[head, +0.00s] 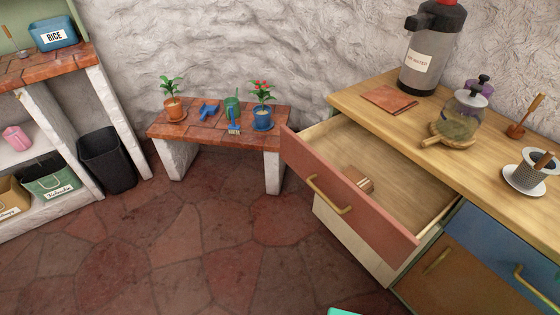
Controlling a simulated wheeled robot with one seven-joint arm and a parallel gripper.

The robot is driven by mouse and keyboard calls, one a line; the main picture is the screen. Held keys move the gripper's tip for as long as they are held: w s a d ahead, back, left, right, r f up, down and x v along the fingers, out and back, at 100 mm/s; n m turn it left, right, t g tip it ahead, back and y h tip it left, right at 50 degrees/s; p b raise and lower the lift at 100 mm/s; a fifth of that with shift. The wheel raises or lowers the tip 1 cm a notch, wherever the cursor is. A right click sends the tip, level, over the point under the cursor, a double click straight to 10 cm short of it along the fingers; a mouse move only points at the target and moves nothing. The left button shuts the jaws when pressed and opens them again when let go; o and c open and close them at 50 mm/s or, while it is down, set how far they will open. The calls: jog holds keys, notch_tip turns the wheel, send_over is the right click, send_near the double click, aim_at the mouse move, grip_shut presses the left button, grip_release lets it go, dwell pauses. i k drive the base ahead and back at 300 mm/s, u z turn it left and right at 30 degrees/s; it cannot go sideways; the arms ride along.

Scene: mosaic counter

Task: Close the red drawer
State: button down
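The red drawer (350,198) is pulled well out from the wooden cabinet on the right in the head view. Its reddish front has a brass bar handle (328,194) and faces the lower left. Inside, a small brown wooden item (357,179) lies near the front; the rest of the drawer floor that shows is bare.
The wooden counter (360,84) above holds a hot-water dispenser (431,50), a glass teapot (461,112) and a cup. A blue drawer (500,245) sits beside the red one. A tiled bench (190,131) stands at the back. The stone floor (210,240) in front is clear.

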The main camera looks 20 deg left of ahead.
aim_at(407, 201)
jog(key=u, duration=2.5)
jog(key=k, duration=0.95)
jog(key=z, duration=0.85)
jog(key=i, duration=1)
jog(key=z, duration=0.05)
